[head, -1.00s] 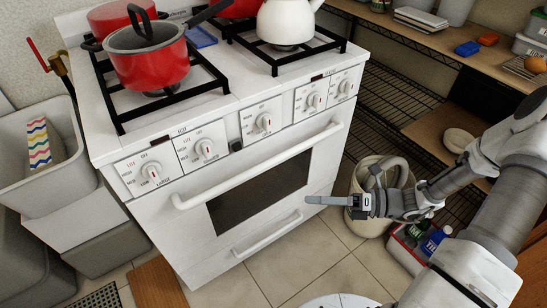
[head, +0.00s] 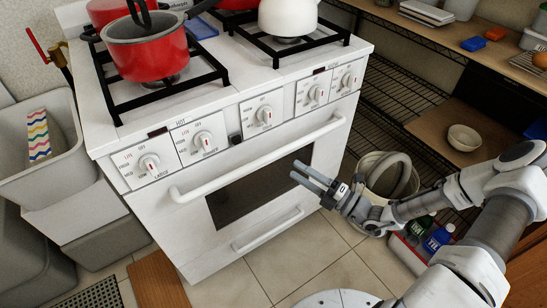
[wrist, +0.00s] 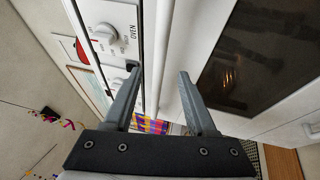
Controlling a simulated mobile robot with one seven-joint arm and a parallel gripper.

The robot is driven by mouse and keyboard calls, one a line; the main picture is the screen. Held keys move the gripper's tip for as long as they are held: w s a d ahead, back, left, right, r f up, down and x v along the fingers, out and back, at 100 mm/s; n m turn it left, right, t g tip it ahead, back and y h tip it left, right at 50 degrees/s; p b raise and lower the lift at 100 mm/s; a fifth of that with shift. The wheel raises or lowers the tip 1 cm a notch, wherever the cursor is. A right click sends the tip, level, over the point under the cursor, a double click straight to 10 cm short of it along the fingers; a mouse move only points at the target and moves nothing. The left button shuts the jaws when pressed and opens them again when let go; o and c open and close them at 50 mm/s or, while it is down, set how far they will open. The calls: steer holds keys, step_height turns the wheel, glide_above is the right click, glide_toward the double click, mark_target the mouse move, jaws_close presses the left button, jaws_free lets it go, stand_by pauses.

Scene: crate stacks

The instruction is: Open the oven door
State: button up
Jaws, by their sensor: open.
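The white oven door (head: 165,215) is shut, with a dark window (head: 260,190). Its white bar handle (head: 250,163) runs across the top of the door, below the knobs. My gripper (head: 297,171) is open and empty, in front of the window's right part and a little below the handle in the head view. In the wrist view my gripper (wrist: 159,72) has its two fingers apart, pointing at the oven front. A white bar-like strip (wrist: 172,50) shows between them; I cannot tell whether a finger touches it. The oven knob panel (wrist: 110,25) is at upper left there.
A red pot (head: 150,50) and a white kettle (head: 287,18) stand on the stove top. A beige bin (head: 375,175) stands just behind my gripper, and a red crate with bottles (head: 410,250) is at right. Grey bins (head: 60,170) are at left. Tiled floor in front is clear.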

mark_target(274, 156)
steer(key=b+x, duration=0.1)
steer(key=x, duration=0.8)
steer(key=shift+r+b, duration=0.1)
steer(key=shift+b, duration=0.25)
jaws_close()
stand_by(0.9)
